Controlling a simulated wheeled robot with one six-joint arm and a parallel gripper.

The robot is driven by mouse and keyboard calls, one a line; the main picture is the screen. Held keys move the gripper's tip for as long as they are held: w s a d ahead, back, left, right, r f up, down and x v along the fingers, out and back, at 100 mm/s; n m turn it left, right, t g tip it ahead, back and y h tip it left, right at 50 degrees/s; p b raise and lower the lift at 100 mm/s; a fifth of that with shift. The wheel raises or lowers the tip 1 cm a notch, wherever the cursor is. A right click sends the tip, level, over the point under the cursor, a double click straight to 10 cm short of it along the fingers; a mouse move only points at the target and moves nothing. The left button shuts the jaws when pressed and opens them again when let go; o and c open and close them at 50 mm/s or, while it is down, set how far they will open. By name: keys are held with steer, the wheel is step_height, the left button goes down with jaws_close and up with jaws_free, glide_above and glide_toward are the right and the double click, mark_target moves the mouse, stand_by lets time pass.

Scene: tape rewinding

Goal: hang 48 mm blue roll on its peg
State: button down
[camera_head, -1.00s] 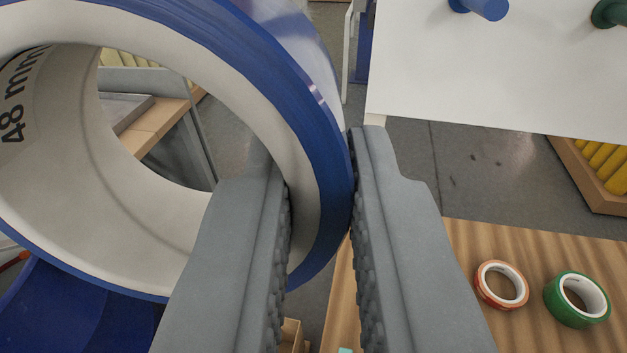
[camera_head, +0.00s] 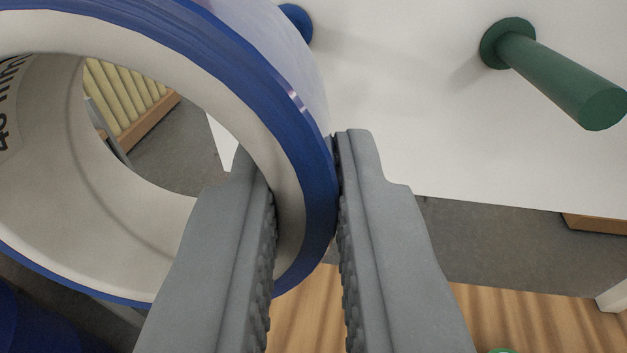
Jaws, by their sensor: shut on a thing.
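The blue roll (camera_head: 318,190) is large at the left, with a pale core marked "48 mm", partly cut off by the picture's edge. My gripper (camera_head: 305,190) is shut on the roll's wall, one finger inside the core and one against the outer blue face. The blue peg (camera_head: 298,22) sticks out of the white board at the top, mostly hidden behind the roll. The roll is apart from my view of the peg's base, and I cannot tell the gap between them.
A green peg (camera_head: 560,75) juts from the white board (camera_head: 420,110) at the upper right. A wooden table (camera_head: 400,310) lies below, with the edge of a green roll (camera_head: 500,350) at the bottom. A crate with yellow things (camera_head: 125,95) shows through the core.

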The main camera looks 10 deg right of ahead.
steer(key=shift+w+d+f, duration=0.25)
steer(key=shift+w+d, duration=0.5)
steer(key=shift+w, duration=1.55)
steer(key=shift+w+d+f, duration=0.25)
steer(key=shift+w+d, duration=0.5)
steer(key=shift+w, duration=1.6)
steer(key=shift+w+d+f, duration=0.25)
steer(key=shift+w+d, duration=0.5)
steer(key=shift+w, duration=1.55)
steer(key=shift+f, duration=0.15)
steer(key=shift+w+a+f, duration=0.1)
steer(key=shift+a+f, duration=0.15)
steer(key=shift+f, duration=0.65)
steer(key=c, duration=1.3)
jaws_free()
steer(key=shift+c, duration=0.2)
steer(key=s+a+r, duration=0.1)
steer(key=s+a, duration=0.1)
steer(key=s, duration=1.5)
steer(key=shift+r, duration=0.4)
steer(key=shift+s, duration=0.1)
